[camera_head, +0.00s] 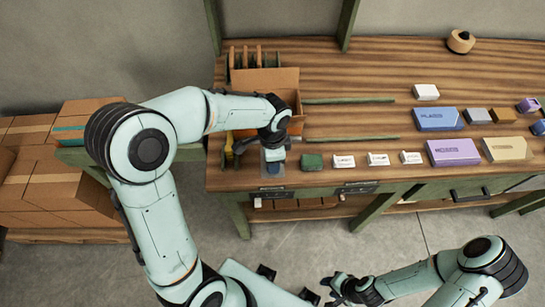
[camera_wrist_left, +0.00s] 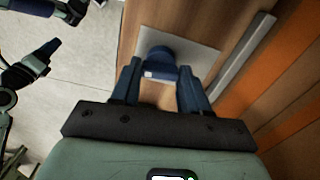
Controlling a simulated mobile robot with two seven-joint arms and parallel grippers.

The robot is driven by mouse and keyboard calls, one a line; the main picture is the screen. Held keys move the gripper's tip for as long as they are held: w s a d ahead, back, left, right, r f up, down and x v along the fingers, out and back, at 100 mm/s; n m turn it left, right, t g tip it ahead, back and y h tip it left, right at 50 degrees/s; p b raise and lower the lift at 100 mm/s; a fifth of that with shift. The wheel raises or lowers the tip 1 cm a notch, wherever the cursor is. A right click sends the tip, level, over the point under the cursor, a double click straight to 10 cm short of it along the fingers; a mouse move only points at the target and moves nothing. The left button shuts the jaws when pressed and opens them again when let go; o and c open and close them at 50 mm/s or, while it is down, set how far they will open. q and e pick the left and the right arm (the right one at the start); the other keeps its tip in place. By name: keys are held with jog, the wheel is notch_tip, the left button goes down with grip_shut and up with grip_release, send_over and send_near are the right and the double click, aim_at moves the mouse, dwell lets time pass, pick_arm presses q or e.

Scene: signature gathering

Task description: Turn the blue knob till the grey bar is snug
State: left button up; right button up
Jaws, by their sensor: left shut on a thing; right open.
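The blue knob (camera_wrist_left: 160,62) stands on a pale grey plate (camera_wrist_left: 203,58) near the front edge of the workbench. My left gripper (camera_wrist_left: 160,80) points down at it, with its dark blue fingers shut on the knob's two sides. In the head view this gripper (camera_head: 273,152) hides most of the knob, and the plate (camera_head: 272,170) shows just below. A long grey bar (camera_wrist_left: 240,62) lies beside the plate in the left wrist view, apart from the knob. My right gripper (camera_head: 328,290) is open and empty, low in front of the bench.
An open cardboard box (camera_head: 285,82) stands close behind my left gripper. A green block (camera_head: 313,161) and several white labelled cards (camera_head: 344,161) lie to the right. Blue (camera_head: 437,119) and purple (camera_head: 454,152) boxes sit farther right. Stacked cartons (camera_head: 45,205) stand at left.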

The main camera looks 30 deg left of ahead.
pick_arm(q)
jog(key=shift+r+m, duration=0.1)
jog(key=shift+m, duration=0.5)
pick_arm(e)
jog(key=shift+r, duration=0.1)
pick_arm(q)
jog(key=o, duration=1.1)
jog(key=shift+c, duration=0.2)
notch_tip(320, 180, up, 13)
jog(key=p, duration=0.1)
jog(key=shift+r, duration=0.15)
pick_arm(e)
jog(key=shift+w+r, duration=0.9)
jog(key=shift+r, duration=0.1)
jog(key=shift+s, duration=0.1)
